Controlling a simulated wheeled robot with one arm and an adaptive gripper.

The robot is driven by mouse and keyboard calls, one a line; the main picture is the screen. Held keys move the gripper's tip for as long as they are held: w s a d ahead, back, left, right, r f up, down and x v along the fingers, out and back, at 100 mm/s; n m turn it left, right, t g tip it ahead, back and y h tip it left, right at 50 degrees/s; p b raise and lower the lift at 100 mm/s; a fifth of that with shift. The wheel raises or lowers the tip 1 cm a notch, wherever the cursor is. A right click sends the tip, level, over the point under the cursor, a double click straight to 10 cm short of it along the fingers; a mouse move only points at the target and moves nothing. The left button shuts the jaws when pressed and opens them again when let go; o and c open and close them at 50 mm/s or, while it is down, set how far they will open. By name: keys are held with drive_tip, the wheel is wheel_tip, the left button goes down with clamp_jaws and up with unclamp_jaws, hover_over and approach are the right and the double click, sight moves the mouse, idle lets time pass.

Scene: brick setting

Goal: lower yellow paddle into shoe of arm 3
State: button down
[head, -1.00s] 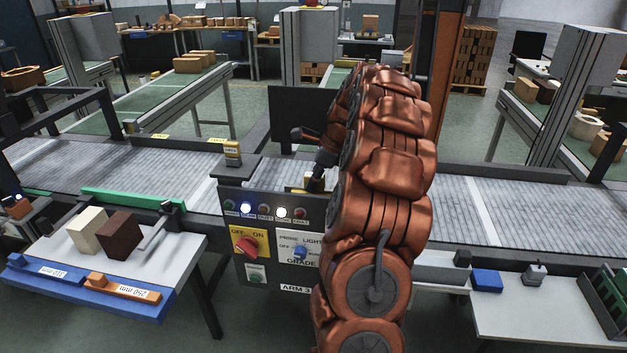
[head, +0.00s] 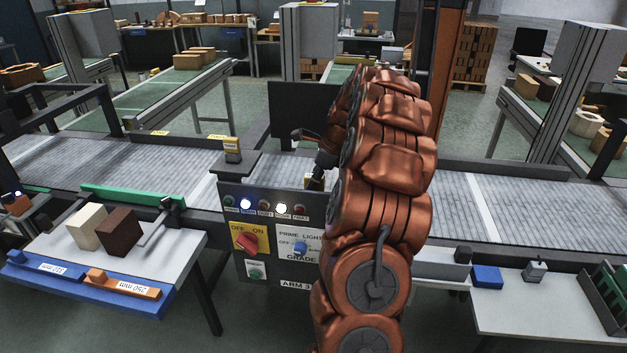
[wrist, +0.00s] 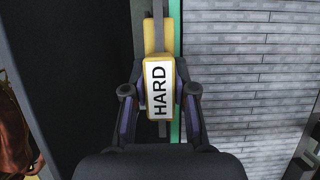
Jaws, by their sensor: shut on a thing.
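The yellow paddle, with a white label reading HARD (wrist: 160,90), is between the fingers of my gripper (wrist: 160,103) in the wrist view. My arm hides much of this spot. I cannot make out the shoe of arm 3, or whether the paddle touches it.
A grey roller conveyor (head: 480,205) runs behind the panel. The left table holds cream (head: 86,227) and brown blocks (head: 120,232).

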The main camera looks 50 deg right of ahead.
drive_tip(key=shift+a+f+b, duration=0.1)
drive_tip(key=shift+f+b, duration=0.6)
drive_tip(key=shift+f, duration=2.55)
drive_tip(key=c, duration=0.8)
unclamp_jaws()
drive_tip(key=shift+f, duration=0.1)
drive_tip(key=shift+c, duration=0.2)
